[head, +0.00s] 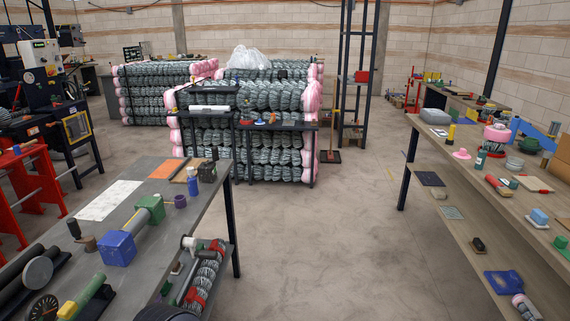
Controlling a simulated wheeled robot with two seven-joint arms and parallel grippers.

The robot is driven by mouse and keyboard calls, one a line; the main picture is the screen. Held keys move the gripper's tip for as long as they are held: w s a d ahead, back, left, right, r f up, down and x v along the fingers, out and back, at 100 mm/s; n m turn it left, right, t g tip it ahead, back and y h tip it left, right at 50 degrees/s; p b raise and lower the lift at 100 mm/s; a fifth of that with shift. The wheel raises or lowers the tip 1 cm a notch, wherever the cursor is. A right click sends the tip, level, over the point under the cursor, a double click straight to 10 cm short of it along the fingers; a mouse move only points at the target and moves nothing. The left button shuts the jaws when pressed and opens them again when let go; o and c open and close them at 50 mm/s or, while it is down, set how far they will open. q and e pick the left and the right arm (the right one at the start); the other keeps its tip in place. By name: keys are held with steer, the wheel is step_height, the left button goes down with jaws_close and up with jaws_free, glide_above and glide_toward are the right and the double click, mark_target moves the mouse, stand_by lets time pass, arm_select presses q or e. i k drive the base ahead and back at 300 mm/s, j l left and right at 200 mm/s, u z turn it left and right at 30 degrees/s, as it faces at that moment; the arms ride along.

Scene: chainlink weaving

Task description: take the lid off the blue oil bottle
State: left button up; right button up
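A small blue bottle (192,186) stands upright near the far right end of the left workbench. It looks like the oil bottle. Neither of my grippers shows in the head view.
The left workbench (150,232) also holds a dark can (207,172) beside the bottle, a purple cup (180,201), a green block (150,208) and a blue block (117,248). A cluttered wooden bench (470,190) stands at the right. The concrete floor between is clear.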

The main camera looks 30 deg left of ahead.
mark_target(192, 183)
steer(key=i+j+u, duration=0.2)
steer(key=i+u, duration=1)
steer(key=i+l+u, duration=0.35)
steer(key=i+u, duration=0.75)
steer(key=i+l+u, duration=0.15)
steer(key=u, duration=0.25)
steer(key=i+l, duration=0.05)
